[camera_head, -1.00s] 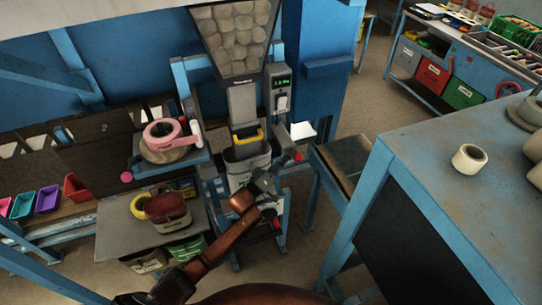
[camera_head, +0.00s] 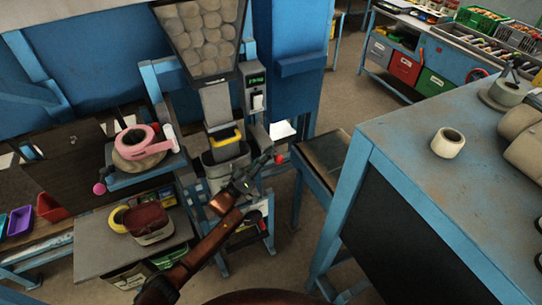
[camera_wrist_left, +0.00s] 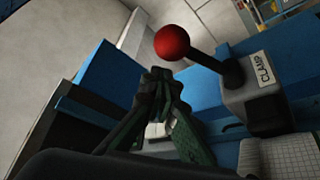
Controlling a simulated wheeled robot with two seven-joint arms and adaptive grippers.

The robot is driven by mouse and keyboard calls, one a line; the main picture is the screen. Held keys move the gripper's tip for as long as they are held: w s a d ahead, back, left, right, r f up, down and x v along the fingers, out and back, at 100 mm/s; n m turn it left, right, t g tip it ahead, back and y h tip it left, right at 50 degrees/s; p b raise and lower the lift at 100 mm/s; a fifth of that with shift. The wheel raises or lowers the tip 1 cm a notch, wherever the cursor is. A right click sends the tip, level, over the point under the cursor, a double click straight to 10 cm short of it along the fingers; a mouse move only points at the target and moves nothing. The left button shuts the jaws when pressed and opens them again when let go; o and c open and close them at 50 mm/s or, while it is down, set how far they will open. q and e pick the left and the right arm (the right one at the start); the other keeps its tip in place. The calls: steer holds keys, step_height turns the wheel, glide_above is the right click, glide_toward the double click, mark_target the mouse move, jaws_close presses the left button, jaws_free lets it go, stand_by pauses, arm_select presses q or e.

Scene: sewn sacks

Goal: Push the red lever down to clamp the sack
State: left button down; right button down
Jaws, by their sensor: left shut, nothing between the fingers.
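The red ball of the lever (camera_head: 280,159) sticks out to the right of the filling spout. In the left wrist view the red ball (camera_wrist_left: 172,43) sits on a black arm that runs to a grey block labelled CLAMP. My left gripper (camera_head: 266,163) is shut and empty, close to the left of the ball. In the wrist view its fingertips (camera_wrist_left: 160,80) are just below the ball in the picture; I cannot tell whether they touch. The sack (camera_head: 222,178) hangs open under the spout, partly hidden by my left arm. My right gripper is out of view.
A hopper of round produce (camera_head: 205,35) stands above the spout, with a display box (camera_head: 254,88) beside it. A side shelf with pink tape (camera_head: 140,142) is at left. A blue-framed table (camera_head: 400,150) stands close at right, with tape rolls on it.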

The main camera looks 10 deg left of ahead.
arm_select(q)
steer(key=s+a+f+b, duration=0.1)
steer(key=s+a+f, duration=0.1)
steer(key=s+a, duration=0.5)
steer(key=s+a+f+n+g+y, duration=0.1)
steer(key=s+a+f+g+y, duration=0.15)
steer(key=s+f+y, duration=0.45)
steer(key=s+a+f+n+g+y, duration=0.1)
steer(key=s+a+f+g+y, duration=0.2)
steer(key=f, duration=0.7)
steer(key=s+a+f+m+g+y, duration=0.1)
steer(key=s+a+f+g, duration=0.15)
steer(key=s, duration=0.75)
steer(key=s+a+f+g+y, duration=0.2)
steer(key=s+g, duration=0.2)
steer(key=s, duration=0.5)
steer(key=s+a+f+m+g+y, duration=0.1)
steer(key=s+a+f+g, duration=0.15)
steer(key=s, duration=0.75)
step_height(320, 180, down, 30)
steer(key=d+g, duration=0.2)
steer(key=s+f+m+g+b, duration=0.1)
steer(key=s+f, duration=1.8)
steer(key=s, duration=0.1)
steer(key=shift+s+d+h, duration=0.2)
steer(key=shift+d+h, duration=0.05)
steer(key=shift+h, duration=0.15)
